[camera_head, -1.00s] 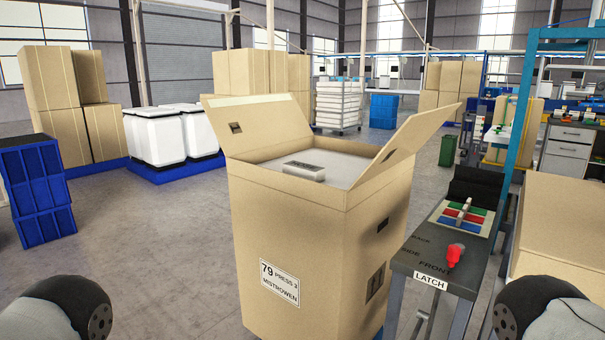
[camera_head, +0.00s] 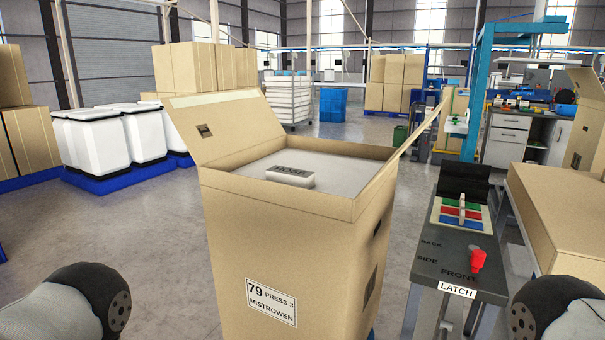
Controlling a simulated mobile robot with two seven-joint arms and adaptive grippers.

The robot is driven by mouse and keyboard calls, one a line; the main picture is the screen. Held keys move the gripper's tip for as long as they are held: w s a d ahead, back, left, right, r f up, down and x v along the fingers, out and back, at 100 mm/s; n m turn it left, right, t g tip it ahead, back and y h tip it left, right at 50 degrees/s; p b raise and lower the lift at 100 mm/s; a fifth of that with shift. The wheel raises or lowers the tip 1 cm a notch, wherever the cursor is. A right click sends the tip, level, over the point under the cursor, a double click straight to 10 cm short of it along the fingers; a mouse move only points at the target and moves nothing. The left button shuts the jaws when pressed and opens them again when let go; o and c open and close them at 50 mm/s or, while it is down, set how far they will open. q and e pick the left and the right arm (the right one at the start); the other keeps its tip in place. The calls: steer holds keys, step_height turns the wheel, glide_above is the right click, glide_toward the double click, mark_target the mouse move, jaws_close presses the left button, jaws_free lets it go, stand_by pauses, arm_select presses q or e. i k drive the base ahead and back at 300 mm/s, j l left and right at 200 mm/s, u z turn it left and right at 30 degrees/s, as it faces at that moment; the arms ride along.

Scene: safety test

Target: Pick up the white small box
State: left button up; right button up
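A small white box (camera_head: 290,176) with dark lettering on its top lies on the pale surface (camera_head: 330,171) inside a tall open cardboard carton (camera_head: 300,240). The carton stands upright in the middle of the head view, labelled "79 PRESS 3 MISTROWEN". Its left flap (camera_head: 225,130) and right flap (camera_head: 405,150) are raised. Parts of my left arm show at the lower left and of my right arm at the lower right. Neither gripper is in view, and nothing touches the box.
A dark narrow table (camera_head: 462,250) marked "LATCH" stands right of the carton, with a red knob (camera_head: 477,260) and a coloured panel (camera_head: 461,214). Another cardboard carton (camera_head: 560,215) is at the right. White bins (camera_head: 145,135) stand on a blue pallet behind left. Floor at left is clear.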

mark_target(285, 175)
steer(key=i+j+z, duration=0.15)
steer(key=j+z, duration=0.2)
steer(key=j, duration=0.35)
steer(key=i+j+z, duration=0.1)
steer(key=j+z, duration=0.25)
steer(key=j, duration=0.35)
